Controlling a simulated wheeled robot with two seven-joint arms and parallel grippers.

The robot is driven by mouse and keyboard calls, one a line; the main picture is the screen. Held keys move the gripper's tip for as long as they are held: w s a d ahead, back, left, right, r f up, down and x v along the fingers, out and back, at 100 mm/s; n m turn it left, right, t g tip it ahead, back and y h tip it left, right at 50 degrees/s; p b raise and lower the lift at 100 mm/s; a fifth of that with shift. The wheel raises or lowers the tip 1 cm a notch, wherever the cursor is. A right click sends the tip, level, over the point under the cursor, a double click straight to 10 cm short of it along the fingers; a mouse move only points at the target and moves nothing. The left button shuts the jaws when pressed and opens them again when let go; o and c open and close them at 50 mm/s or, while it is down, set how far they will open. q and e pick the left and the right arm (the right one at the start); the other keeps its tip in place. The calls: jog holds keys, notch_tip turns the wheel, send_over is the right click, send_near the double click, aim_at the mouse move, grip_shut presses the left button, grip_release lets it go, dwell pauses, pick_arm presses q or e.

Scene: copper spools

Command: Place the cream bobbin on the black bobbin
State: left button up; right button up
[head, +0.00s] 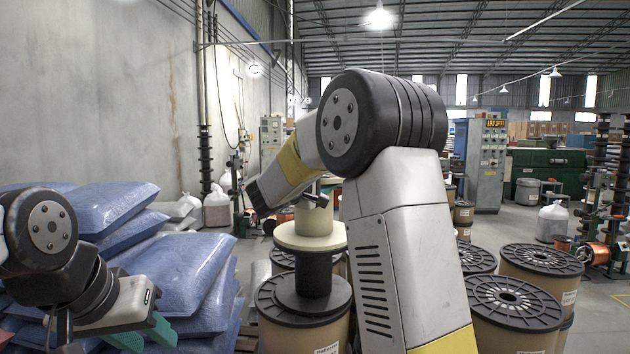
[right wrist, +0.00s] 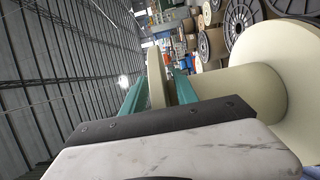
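The cream bobbin (head: 310,238) is upright above the black bobbin (head: 314,276), its lower flange over the dark core. I cannot tell whether they touch. The black bobbin stands on a drum with a black top. My right gripper (head: 318,200) is at the upper part of the cream bobbin, partly hidden by my arm. In the right wrist view, its teal fingers (right wrist: 156,88) are on both sides of the cream bobbin's flange (right wrist: 156,78), closed on it; the core (right wrist: 258,90) shows to the right. My left gripper (head: 145,336) is empty and open at the lower left.
Blue sacks (head: 180,268) are piled at the left. Several large spools with black tops, one of them the right front spool (head: 513,300), stand around the bobbins. A grey control cabinet (head: 487,160) stands farther back. Open floor (head: 605,315) shows at the right.

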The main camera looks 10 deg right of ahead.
jog(key=shift+r, duration=0.2)
jog(key=v, duration=1.2)
jog(key=s+d+f+m+g+y, duration=0.2)
jog(key=s+d+f+g+y, duration=0.1)
jog(key=s+d+f+g, duration=0.25)
jog(key=s+d+f+m+g+y, duration=0.2)
jog(key=s+d+f, duration=0.35)
jog(key=s, duration=0.35)
jog(key=s+a+f+m+y, duration=0.4)
jog(key=s+a+y, duration=0.6)
jog(key=s, duration=0.4)
jog(key=shift+s+t, duration=0.2)
jog(key=shift+t, duration=0.25)
jog(key=shift+f, duration=0.15)
